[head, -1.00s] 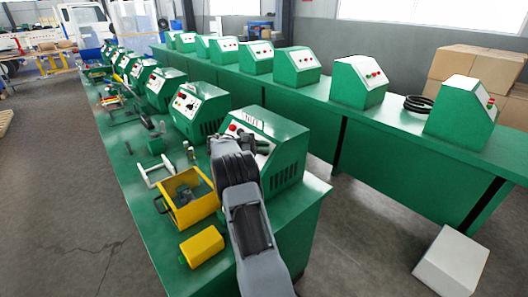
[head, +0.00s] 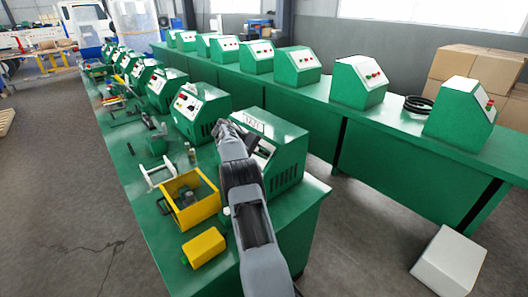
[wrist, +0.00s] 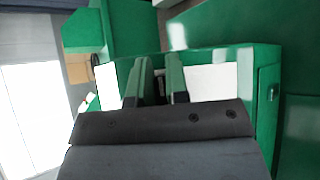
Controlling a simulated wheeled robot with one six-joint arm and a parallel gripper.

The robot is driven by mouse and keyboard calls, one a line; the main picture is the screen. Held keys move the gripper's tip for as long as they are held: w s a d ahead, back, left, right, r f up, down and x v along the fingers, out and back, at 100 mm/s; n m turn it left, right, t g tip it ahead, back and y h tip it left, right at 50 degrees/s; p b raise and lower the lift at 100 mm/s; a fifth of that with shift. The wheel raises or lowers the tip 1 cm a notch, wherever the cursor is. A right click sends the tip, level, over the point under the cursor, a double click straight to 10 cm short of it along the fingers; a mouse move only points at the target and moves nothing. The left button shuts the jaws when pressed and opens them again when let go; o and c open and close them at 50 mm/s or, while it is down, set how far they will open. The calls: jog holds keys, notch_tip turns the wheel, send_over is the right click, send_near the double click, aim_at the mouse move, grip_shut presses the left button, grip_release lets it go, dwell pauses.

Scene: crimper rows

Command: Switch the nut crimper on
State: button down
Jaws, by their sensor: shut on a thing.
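The nearest green crimper (head: 285,135) stands at the near end of the front bench, with a pale sloped control panel (head: 264,149). In the wrist view the fingers (wrist: 161,82) stand close together with a narrow gap, against the pale panel (wrist: 218,82) and green housing (wrist: 267,105). I cannot tell the switch's position.
A yellow open box (head: 190,200) and a yellow block (head: 204,246) are on the bench left of my arm. More green crimpers (head: 201,112) run along the front bench (head: 150,230) and the back bench. A white box (head: 449,263) is on the floor at right.

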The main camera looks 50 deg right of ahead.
jog(key=shift+w+f, duration=0.1)
jog(key=shift+f, duration=0.15)
dwell(0.3)
